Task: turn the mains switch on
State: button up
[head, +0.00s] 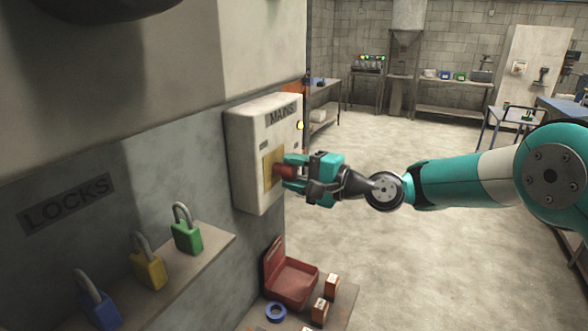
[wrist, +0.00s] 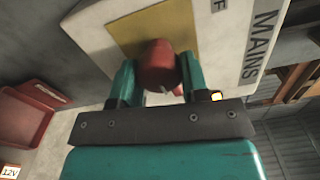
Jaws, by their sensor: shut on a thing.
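The mains box (head: 240,155) is a pale wall-mounted box marked MAINS, with a yellow plate (head: 267,172) on its front. A red switch handle (head: 284,171) stands out from the plate. My gripper (head: 287,172) is at the front of the box with its fingers on either side of the handle, shut on it. In the wrist view the red handle (wrist: 158,66) sits between the two teal fingers (wrist: 158,82), in front of the yellow plate (wrist: 168,28).
Blue (head: 98,302), yellow (head: 149,268) and green (head: 187,236) padlocks stand on a ledge at the left, under a LOCKS sign. Below the box, a red bin (head: 290,280), a blue ring (head: 275,312) and small orange-brown boxes sit on a shelf. Open floor lies to the right.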

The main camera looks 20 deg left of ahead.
jog(key=shift+m, duration=0.5)
jog(key=o, duration=0.9)
jog(key=shift+s+d+b, duration=0.2)
jog(key=shift+d+b, duration=0.95)
jog(key=shift+d, duration=1.75)
jog(key=shift+s+d+b, duration=0.25)
jog(key=shift+d+b, duration=0.85)
jog(key=shift+d, duration=1.85)
jog(key=shift+s+d+b, duration=0.2)
jog(key=shift+d+b, duration=0.95)
jog(key=shift+d, duration=1.75)
